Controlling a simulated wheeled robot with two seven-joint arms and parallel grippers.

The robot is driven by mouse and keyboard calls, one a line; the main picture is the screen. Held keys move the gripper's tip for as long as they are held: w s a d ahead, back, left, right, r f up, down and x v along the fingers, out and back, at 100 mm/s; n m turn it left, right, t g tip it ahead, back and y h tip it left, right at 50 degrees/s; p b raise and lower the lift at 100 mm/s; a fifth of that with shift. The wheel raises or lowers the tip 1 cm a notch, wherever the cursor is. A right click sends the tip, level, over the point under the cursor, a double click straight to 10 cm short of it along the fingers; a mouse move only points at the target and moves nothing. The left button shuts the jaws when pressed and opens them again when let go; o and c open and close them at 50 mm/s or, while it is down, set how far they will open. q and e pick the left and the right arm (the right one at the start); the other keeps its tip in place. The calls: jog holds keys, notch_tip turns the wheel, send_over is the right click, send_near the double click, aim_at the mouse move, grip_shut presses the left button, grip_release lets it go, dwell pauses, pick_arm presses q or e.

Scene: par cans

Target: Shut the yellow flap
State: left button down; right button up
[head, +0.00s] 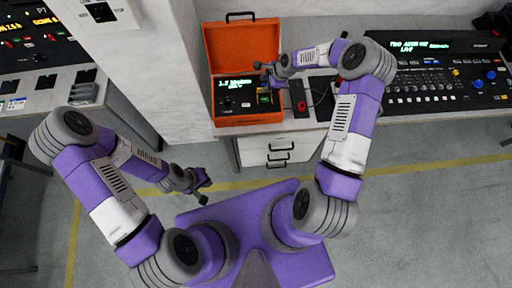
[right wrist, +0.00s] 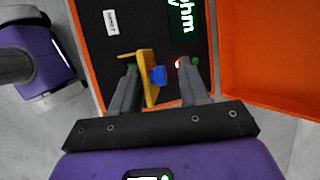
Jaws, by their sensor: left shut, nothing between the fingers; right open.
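The yellow flap (right wrist: 148,70) stands up from the dark panel inside the orange case (head: 247,120), seen nearly edge-on in the right wrist view. A small blue part (right wrist: 158,76) is just right of it. My right gripper (right wrist: 158,80) is open, with one finger left of the flap and the other right of the blue part. I cannot tell whether a finger touches the flap. In the head view my right gripper (head: 264,74) is over the case and partly covers its panel. My left gripper (head: 204,192) is shut and empty, low above the floor.
The case's orange lid (head: 241,45) stands open at the back. A red button box (head: 300,98) with a cable sits right of the case. A mixing console (head: 440,80) is further right. A white pillar (head: 165,70) rises left of the case.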

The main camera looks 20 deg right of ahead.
jog(key=shift+w+g, duration=0.2)
jog(key=shift+g, duration=0.1)
jog(key=v, duration=0.8)
jog(key=s+a+f+n, duration=0.1)
jog(key=f, duration=0.1)
jog(key=s+a+f+n+b, duration=0.1)
jog(key=a+f, duration=0.1)
jog(key=s+a+f+n+b, duration=0.1)
jog(key=a+f, duration=0.1)
jog(key=shift+s+f+y, duration=0.3)
jog(key=shift+f, duration=0.05)
jog(key=s+a+f+n+g+b, duration=0.1)
jog(key=s+a+f+n+b, duration=0.2)
jog(key=s+f, duration=0.3)
jog(key=s+a+f+n+g+b, duration=0.1)
jog(key=s+a+f+n+b, duration=0.3)
jog(key=s, duration=0.5)
jog(key=s+a+f+n+b, duration=0.3)
jog(key=s+f+n, duration=0.4)
jog(key=f, duration=0.3)
jog(key=shift+s+a+f+g+b, duration=0.2)
jog(key=shift+s+a+g+b, duration=0.15)
jog(key=shift+s, duration=0.2)
jog(key=shift+s+a, duration=0.1)
jog(key=shift+a, duration=0.05)
